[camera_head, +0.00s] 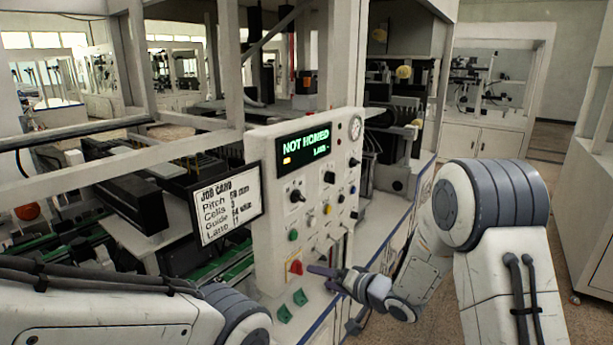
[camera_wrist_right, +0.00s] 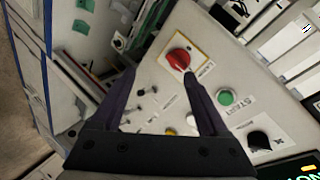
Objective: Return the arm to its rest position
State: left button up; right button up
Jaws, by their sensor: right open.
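My right arm comes in from the right in the head view, bent at the elbow. Its gripper (camera_head: 318,273) is at the lower part of the control panel (camera_head: 265,190), just right of a red knob (camera_head: 296,267). In the right wrist view the gripper (camera_wrist_right: 158,75) is open and empty, its two dark fingers spread toward the panel face. The red knob (camera_wrist_right: 179,61) shows near the tip of the right-hand finger; I cannot tell whether they touch. My left arm crosses the lower left of the head view, and its gripper is out of frame.
The panel display (camera_head: 304,144) reads "NOT HOMED". A job card (camera_head: 227,205) hangs left of it. A green button (camera_wrist_right: 225,97) and a black knob (camera_wrist_right: 259,140) sit near the fingers. Gantry frame beams (camera_head: 130,180) stand behind. Open floor (camera_head: 500,130) lies beyond my right arm.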

jog(key=s+r+n+g+h, duration=0.2)
jog(key=s+n+g+h, duration=0.2)
jog(key=s, duration=1.4)
jog(key=s+r+n+g+h, duration=0.2)
jog(key=s+n+g, duration=0.4)
jog(key=s, duration=1.2)
jog(key=shift+s+a+r+n+h, duration=0.2)
jog(key=shift+r+n+h, duration=0.2)
jog(key=shift+h, duration=0.5)
